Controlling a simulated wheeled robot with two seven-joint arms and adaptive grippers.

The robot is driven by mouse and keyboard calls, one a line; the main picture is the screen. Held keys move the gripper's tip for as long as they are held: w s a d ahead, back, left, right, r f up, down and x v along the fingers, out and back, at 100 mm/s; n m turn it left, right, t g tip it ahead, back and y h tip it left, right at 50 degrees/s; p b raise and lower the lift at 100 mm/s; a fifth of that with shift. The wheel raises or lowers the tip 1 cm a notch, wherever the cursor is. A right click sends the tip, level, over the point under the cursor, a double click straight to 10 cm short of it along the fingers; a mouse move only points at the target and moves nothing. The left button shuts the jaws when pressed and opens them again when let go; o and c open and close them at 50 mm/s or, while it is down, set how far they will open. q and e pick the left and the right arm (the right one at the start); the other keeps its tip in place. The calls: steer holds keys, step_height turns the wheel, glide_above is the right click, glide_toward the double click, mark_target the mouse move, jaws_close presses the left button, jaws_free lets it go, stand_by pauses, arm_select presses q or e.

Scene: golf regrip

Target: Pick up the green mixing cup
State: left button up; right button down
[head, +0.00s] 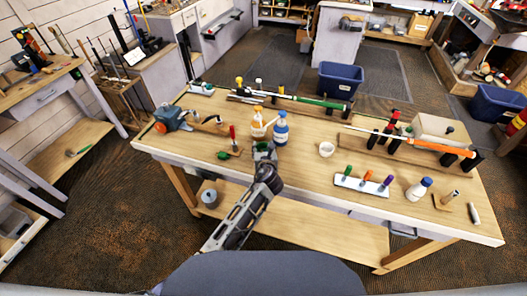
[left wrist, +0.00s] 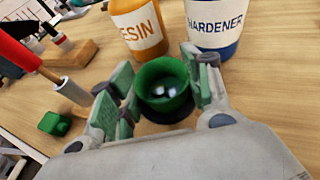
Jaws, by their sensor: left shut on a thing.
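The green mixing cup (left wrist: 163,80) is between the fingers of my left gripper (left wrist: 160,92) in the left wrist view. Its open rim faces the camera, with bright spots inside. The gripper is shut on it, with green pads on both sides. I cannot tell whether the cup touches the table. My right gripper is not in view.
An orange resin bottle (head: 258,123) and a blue hardener bottle (head: 281,130) stand just behind the gripper. A red-handled tool (head: 233,138) and a small green piece (head: 223,155) are to the left. A white cup (head: 326,149) and a white tool rack (head: 362,184) are to the right.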

arm_select(q)
steer(key=shift+s+r, duration=0.1)
steer(key=shift+r, duration=0.1)
steer(key=shift+s+a+r, duration=0.1)
steer(key=shift+r, duration=0.05)
step_height(320, 180, up, 6)
steer(key=s+a+b, duration=0.1)
steer(key=s+a, duration=0.2)
steer(key=s, duration=0.6)
steer(key=s+a+b, duration=0.2)
steer(key=s+a, duration=0.1)
steer(key=s, duration=0.6)
steer(key=shift+s+r, duration=0.15)
steer(key=shift+s, duration=0.2)
steer(key=shift+w+r, duration=0.1)
stand_by(0.4)
